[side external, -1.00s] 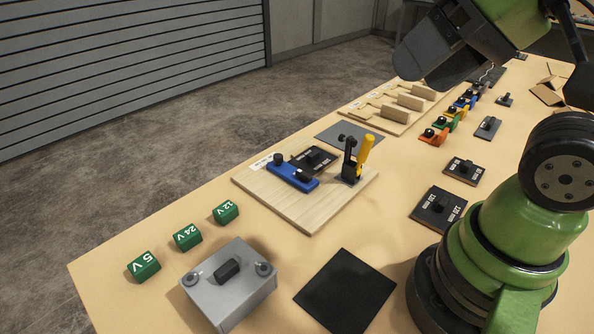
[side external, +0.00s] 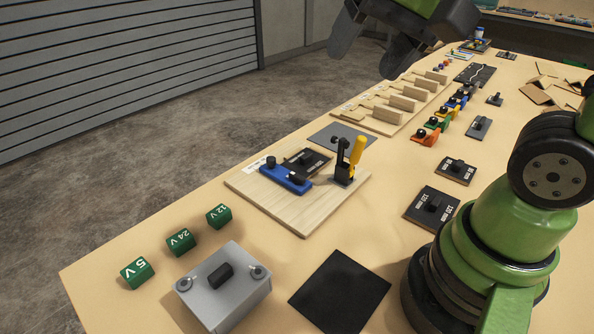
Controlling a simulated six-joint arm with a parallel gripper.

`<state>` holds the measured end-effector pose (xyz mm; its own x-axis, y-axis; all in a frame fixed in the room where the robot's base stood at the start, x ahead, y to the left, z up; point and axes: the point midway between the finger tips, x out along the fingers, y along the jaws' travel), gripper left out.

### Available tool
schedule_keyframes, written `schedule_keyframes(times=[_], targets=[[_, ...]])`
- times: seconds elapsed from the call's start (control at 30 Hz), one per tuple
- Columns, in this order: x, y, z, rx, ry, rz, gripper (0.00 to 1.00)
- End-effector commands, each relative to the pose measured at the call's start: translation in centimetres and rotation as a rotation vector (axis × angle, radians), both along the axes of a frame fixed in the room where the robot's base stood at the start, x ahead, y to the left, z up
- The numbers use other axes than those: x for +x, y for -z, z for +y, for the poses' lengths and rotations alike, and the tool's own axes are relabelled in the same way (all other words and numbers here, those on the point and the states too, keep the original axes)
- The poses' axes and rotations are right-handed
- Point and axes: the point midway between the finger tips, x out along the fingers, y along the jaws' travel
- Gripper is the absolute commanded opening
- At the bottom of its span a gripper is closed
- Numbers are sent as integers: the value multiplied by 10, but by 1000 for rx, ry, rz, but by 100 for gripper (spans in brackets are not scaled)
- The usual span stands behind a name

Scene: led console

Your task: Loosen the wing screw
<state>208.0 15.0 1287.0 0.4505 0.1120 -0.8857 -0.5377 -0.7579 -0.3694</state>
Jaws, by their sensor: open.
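A wooden board (side external: 305,215) lies mid-table and bears a blue bar (side external: 284,178) with a dark round knob (side external: 271,162) at its left end and another dark knob (side external: 298,179) near its right end. I cannot tell whether either is the wing screw; they are too small. A black plate (side external: 313,163) with white print sits behind the bar. A toggle clamp with a yellow handle (side external: 357,150) stands upright at the board's right. My gripper (side external: 372,54) is at the top of the picture, high above the table. It is open and empty, apart from everything.
A grey box (side external: 224,290) with a black knob and green blocks marked 5 V (side external: 137,272), 24 V (side external: 181,242) and 12 V (side external: 219,216) are in front. A black mat (side external: 340,292) lies flat. Printed plates (side external: 432,208) and colored clamps (side external: 432,132) lie at right.

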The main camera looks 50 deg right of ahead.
Motion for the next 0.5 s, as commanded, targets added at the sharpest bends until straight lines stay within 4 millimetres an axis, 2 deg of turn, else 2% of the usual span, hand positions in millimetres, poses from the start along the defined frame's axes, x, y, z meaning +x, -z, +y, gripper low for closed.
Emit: schedule_keyframes(times=[0.03, 0.1, 0.27, 0.4, 0.5], targets=[[17, 6, -4, 18, 62, 53, 68], [39, 16, -9, 41, 156, 113, 68], [87, 52, -21, 82, 376, 247, 68], [121, 97, -33, 99, 569, 351, 68], [137, 130, -41, 103, 691, 411, 68]])
